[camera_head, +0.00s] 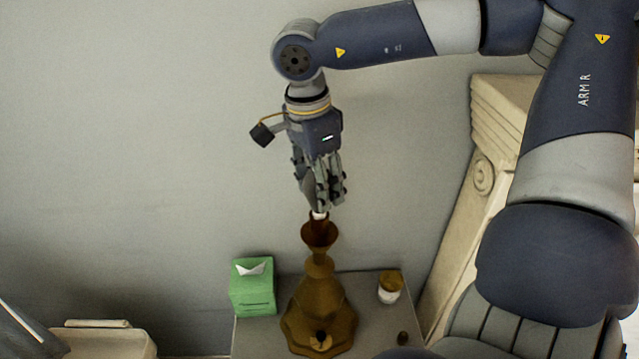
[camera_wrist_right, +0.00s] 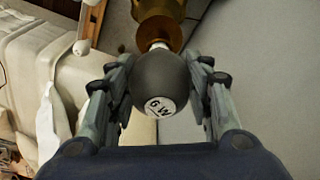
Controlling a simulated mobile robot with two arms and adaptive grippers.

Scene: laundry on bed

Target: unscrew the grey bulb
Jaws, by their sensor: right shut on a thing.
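The grey bulb (camera_wrist_right: 160,84) is dark and round, with a white label reading "6 W", between the fingers in the right wrist view. My right gripper (camera_head: 321,203) is shut on it from above; it also shows in the right wrist view (camera_wrist_right: 158,95). In the head view the fingers mostly hide the bulb. Its pale base shows just above the cup-shaped top of the brown lamp (camera_head: 318,300). I cannot tell whether the base is still seated in the socket. My left gripper is not in view.
The lamp stands on a small grey table (camera_head: 377,318). A green tissue box (camera_head: 253,288) is left of the lamp, and a jar with a yellowish lid (camera_head: 390,287) is right of it. A small dark object (camera_head: 402,338) lies near the jar. A carved pale furniture panel (camera_head: 492,135) rises at the right.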

